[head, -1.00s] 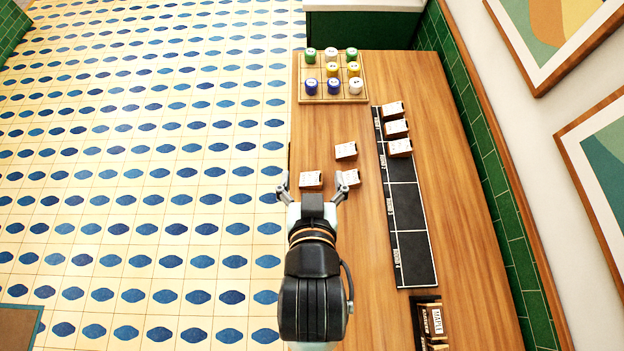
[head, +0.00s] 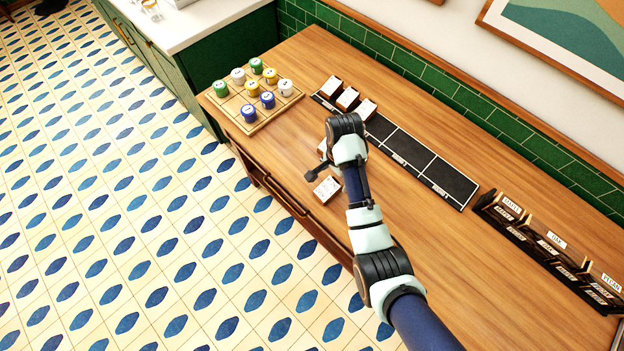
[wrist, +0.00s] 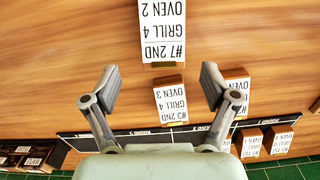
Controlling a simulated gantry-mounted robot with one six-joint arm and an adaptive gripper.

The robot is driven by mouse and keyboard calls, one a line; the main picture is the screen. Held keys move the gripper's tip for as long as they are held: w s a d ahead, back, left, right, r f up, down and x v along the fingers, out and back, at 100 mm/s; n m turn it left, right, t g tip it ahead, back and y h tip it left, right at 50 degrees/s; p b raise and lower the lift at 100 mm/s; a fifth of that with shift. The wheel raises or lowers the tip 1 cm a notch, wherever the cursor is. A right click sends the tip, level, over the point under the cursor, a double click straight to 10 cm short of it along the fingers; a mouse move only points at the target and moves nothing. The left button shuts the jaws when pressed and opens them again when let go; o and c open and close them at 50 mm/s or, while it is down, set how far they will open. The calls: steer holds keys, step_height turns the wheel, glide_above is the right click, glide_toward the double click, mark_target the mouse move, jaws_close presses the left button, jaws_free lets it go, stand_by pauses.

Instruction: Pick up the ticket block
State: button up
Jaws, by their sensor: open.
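Ticket blocks are small wooden blocks with white printed faces. In the wrist view, one reading "#3 2ND GRILL 4 OVEN 3" (wrist: 171,103) lies between and below the spread fingers of my gripper (wrist: 160,88). Another, reading "#7 2ND GRILL 4 OVEN 2" (wrist: 165,30), lies beyond the fingertips at the top. A third (wrist: 238,82) is partly hidden behind the right finger. My gripper is open and empty above the counter. In the head view, one loose block (head: 327,187) shows beside my wrist; my arm covers part of another (head: 323,147).
A black sectioned strip (head: 447,180) bears three ticket blocks (head: 347,98) at its far end. A wooden tray (head: 238,122) holds several coloured cylinders. A dark labelled rack (head: 545,247) stands at right. The counter's front edge is close to the loose blocks.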

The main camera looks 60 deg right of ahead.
mark_target(334, 182)
step_height(334, 182, down, 7)
steer(key=shift+w+d+f+b, duration=0.1)
steer(key=shift+d+b, duration=0.05)
steer(key=shift+b, duration=0.45)
steer(key=c, duration=1.3)
step_height(334, 182, up, 20)
steer(key=p, duration=1)
